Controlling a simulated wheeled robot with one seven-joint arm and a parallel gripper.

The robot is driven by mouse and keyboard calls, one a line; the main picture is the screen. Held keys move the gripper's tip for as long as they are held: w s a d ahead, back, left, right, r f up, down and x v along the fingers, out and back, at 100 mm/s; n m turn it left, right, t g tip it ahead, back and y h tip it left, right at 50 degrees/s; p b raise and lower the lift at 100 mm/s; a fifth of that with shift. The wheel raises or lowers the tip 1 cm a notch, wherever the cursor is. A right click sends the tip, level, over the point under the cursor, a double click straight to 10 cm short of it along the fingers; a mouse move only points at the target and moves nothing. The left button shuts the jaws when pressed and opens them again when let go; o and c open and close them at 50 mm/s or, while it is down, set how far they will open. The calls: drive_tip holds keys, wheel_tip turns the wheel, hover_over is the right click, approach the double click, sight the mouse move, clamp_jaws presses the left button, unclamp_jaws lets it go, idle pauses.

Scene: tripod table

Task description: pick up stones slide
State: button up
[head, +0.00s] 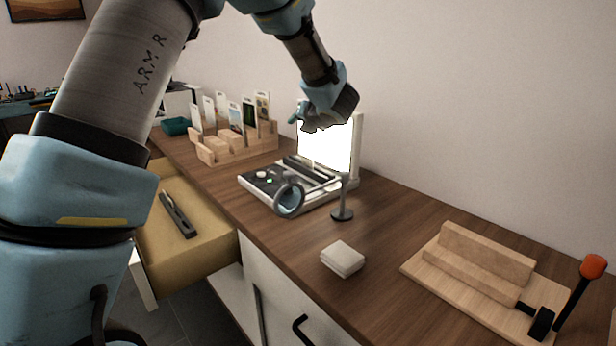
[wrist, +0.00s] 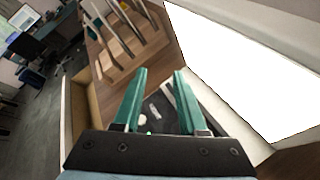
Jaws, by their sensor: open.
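Several upright slides stand in a wooden rack (head: 240,153) at the back left of the table in the head view. Some show green pictures (head: 249,112) and one at the right end looks brownish (head: 262,103). The pictures are too small to tell which is the stones slide. In the wrist view the rack (wrist: 125,65) is beyond my fingertips, with the slides seen nearly edge-on. My gripper (head: 294,117) is in front of the bright screen, right of the rack and apart from it. In the wrist view its two green fingers (wrist: 160,73) are spread and empty.
A lit screen (head: 335,150) stands upright behind a white device base with a magnifier (head: 289,199). A white block (head: 342,258) and a wooden stand (head: 480,265) occupy the table's front and right. An open drawer (head: 185,245) juts out at left.

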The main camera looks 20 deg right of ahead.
sight(307, 158)
drive_tip(key=s+d+f+n+y, duration=0.1)
drive_tip(key=s+f+n, duration=0.1)
drive_tip(key=n, duration=0.1)
drive_tip(key=s+d+f+n+y+b, duration=0.1)
drive_tip(key=s+d+n, duration=0.1)
drive_tip(key=s+n, duration=0.1)
drive_tip(key=s+d+f+n+g+y, duration=0.1)
drive_tip(key=s+d+f+n, duration=0.1)
drive_tip(key=s+n, duration=0.1)
drive_tip(key=shift+f+n+y, duration=0.35)
drive_tip(key=shift+n+y, duration=0.05)
drive_tip(key=p+x, duration=0.2)
drive_tip(key=x, duration=0.8)
drive_tip(key=shift+a+f, duration=0.15)
drive_tip(key=shift+f, duration=0.05)
clamp_jaws()
